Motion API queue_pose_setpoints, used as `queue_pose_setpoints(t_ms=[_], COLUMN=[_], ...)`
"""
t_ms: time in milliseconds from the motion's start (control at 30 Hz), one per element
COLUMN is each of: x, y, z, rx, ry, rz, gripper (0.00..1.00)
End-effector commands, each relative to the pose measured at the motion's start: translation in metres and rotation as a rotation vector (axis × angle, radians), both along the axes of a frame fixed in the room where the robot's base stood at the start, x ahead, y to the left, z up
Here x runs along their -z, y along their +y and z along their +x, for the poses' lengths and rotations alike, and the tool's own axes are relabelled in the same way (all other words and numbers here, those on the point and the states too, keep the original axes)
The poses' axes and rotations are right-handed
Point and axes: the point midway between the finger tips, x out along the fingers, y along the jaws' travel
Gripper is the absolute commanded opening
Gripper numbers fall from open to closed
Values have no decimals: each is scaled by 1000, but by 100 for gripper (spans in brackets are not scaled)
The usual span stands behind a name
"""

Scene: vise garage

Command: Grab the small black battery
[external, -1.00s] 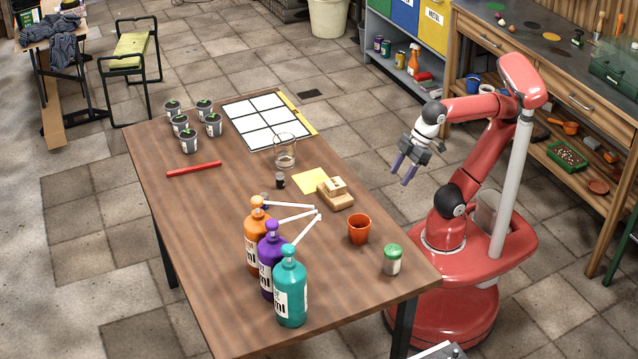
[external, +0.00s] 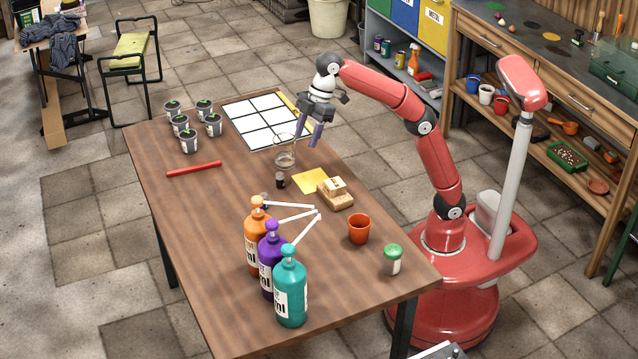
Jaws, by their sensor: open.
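A small black upright cylinder (external: 280,180), which looks like the battery, stands on the wooden table (external: 215,220) just in front of the clear glass beaker (external: 285,160). My gripper (external: 307,142) is open and empty. It hangs fingers down over the table, above and slightly right of the beaker in the picture, higher up than the black cylinder. One finger overlaps the beaker's rim in the picture; I cannot tell whether they touch.
A yellow sheet (external: 311,180) and a wooden block piece (external: 336,195) lie right of the cylinder. Orange (external: 257,240), purple (external: 271,265) and teal (external: 290,290) pump bottles stand nearer, spouts reaching right.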

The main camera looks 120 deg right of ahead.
Motion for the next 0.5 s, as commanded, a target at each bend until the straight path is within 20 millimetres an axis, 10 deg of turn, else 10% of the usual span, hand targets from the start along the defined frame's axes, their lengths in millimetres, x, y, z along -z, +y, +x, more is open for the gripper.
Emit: queue_pose_setpoints(t_ms=[500], x=[35], y=[-44], z=[47], rx=[-68], ry=[6], rz=[7], gripper=[49])
